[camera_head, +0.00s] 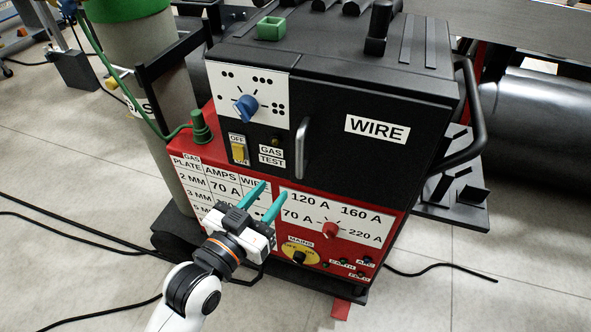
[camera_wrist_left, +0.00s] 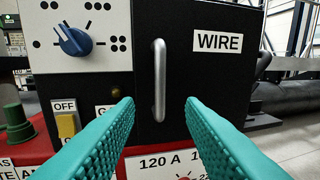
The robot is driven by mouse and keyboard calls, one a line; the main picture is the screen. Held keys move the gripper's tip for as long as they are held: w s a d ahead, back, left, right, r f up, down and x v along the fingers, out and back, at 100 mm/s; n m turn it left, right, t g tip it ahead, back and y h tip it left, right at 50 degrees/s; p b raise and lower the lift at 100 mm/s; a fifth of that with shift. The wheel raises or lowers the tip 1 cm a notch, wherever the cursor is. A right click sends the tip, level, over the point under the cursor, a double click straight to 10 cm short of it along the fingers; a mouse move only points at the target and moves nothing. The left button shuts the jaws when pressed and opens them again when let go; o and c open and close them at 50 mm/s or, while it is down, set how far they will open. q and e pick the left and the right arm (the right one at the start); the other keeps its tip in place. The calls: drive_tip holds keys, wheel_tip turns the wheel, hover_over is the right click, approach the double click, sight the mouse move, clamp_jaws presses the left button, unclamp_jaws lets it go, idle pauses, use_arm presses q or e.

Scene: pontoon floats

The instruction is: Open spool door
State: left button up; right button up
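The spool door (camera_head: 378,158) is the black panel labelled WIRE on the front of the welding machine. It looks closed. Its upright silver handle (camera_head: 302,134) is at the panel's left side. My left gripper (camera_head: 268,202) has teal fingers, is open and empty, and sits in front of the red lower panel, below the handle in the head view. In the left wrist view the handle (camera_wrist_left: 159,80) stands between and beyond the two spread fingers (camera_wrist_left: 158,118), not touching them. My right gripper is in neither view.
A blue knob (camera_head: 246,107) and a yellow switch (camera_head: 238,152) are left of the door. The red lower panel carries a red dial (camera_head: 330,230). A grey gas cylinder (camera_head: 150,100) stands at left. A black side rail (camera_head: 470,120) is at right. Black cables lie on the floor.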

sight(297, 159)
use_arm(q)
drive_tip(key=x, duration=1.2)
drive_tip(key=shift+r+p, duration=0.35)
drive_tip(key=shift+p, duration=0.05)
drive_tip(key=shift+c, duration=0.3)
clamp_jaws()
